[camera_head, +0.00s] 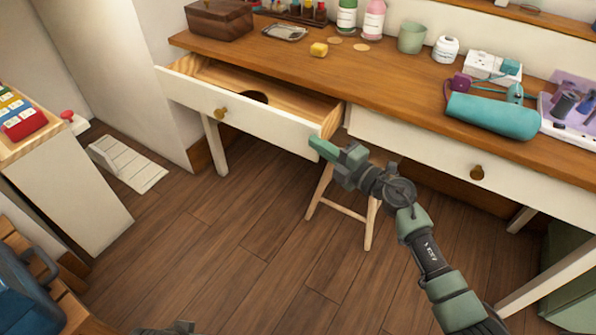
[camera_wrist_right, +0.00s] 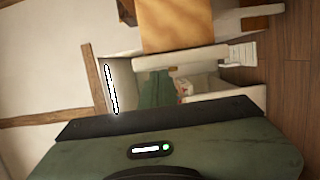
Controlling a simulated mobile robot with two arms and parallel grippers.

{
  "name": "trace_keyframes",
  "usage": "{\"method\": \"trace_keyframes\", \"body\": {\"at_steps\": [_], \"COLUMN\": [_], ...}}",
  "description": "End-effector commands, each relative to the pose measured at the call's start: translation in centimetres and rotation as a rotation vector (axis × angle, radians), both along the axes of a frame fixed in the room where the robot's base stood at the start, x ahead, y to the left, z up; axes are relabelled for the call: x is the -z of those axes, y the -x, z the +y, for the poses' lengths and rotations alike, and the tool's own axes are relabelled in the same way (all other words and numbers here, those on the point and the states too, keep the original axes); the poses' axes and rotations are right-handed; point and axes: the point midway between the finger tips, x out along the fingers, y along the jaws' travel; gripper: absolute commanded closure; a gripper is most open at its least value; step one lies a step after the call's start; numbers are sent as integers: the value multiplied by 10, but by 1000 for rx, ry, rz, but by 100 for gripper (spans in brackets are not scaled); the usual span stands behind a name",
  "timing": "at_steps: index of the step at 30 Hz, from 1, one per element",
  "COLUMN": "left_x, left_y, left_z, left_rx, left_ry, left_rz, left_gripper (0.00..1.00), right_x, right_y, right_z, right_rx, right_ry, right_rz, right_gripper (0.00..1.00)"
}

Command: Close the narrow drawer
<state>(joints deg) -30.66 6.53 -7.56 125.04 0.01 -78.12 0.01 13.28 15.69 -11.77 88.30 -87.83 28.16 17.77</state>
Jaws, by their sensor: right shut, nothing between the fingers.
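The narrow drawer is the left one of the desk, with a cream front (camera_head: 235,112) and a round brass knob (camera_head: 221,112). It is pulled out, showing its pale wooden inside and a dark round shape in it. My right gripper (camera_head: 322,147) is shut and empty, its tip at the right end of the drawer front. Whether it touches the front I cannot tell. In the right wrist view my own green and black housing fills the lower part, and the fingertips cannot be made out.
The wider right drawer (camera_head: 430,146) is shut. A stool (camera_head: 340,210) stands under the desk. The floor in front is clear.

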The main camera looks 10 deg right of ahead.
Motion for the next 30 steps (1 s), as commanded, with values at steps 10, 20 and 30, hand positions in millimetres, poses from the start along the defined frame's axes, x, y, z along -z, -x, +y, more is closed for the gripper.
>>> {"method": "trace_keyframes", "body": {"at_steps": [10,20,30], "left_x": [-59,-45,-53], "left_y": [16,14,-15], "left_z": [3,3,-6], "left_rx": [-4,-4,6], "left_ry": [1,2,28], "left_rz": [-34,-40,-164], "left_gripper": [43,43,43], "right_x": [3,2,0], "right_y": [-61,-86,-93], "right_z": [-49,-67,-72], "right_rx": [4,2,1], "right_ry": [2,2,0], "right_rz": [-3,-1,0], "right_gripper": [100,100,100]}}
